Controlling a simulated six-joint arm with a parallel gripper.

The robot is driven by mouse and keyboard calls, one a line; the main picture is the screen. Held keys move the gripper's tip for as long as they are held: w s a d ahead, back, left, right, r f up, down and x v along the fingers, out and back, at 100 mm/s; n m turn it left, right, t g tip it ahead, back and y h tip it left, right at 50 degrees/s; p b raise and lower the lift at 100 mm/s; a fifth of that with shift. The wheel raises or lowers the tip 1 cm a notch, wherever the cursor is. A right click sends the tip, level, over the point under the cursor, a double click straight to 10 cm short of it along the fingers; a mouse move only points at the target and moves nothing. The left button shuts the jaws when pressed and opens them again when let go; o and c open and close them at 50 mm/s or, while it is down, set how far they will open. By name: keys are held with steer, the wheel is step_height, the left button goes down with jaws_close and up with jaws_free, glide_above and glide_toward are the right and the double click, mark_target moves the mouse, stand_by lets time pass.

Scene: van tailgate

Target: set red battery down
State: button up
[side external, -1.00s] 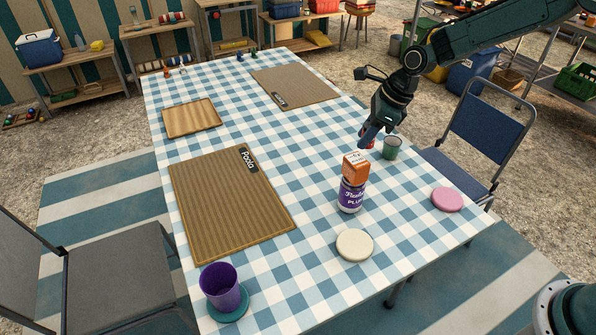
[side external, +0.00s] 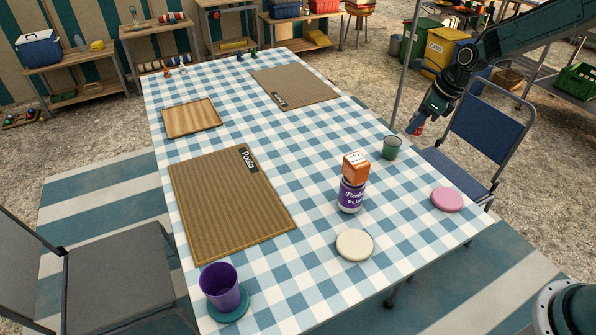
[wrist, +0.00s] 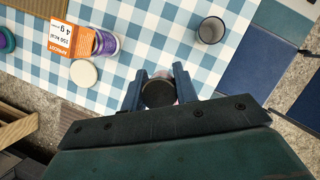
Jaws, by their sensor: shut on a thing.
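My gripper (side external: 417,124) is shut on the red battery (side external: 414,129), whose small red end shows below the fingertips in the side view. In the wrist view a dark round end of the held battery (wrist: 158,93) sits between the two blue fingers (wrist: 158,90).
An orange box (side external: 356,168) stands on a purple-labelled jar (side external: 351,196). A cream disc (side external: 355,244) and pink disc (side external: 447,199) lie on the checked table (side external: 300,270). A purple cup (side external: 220,287) is at the front. A blue chair (side external: 487,122) stands close behind my gripper.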

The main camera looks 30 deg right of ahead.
glide_above(392, 183)
steer(key=s, duration=0.1)
steer(key=f, duration=1)
steer(key=d+f, duration=0.1)
steer(key=f, duration=0.4)
steer(key=shift+s, duration=0.1)
steer(key=shift+f, duration=2.1)
steer(key=shift+f, duration=0.1)
steer(key=o, duration=1)
steer(key=shift+o, duration=0.2)
steer(key=v, duration=1.2)
steer(key=shift+a, duration=0.15)
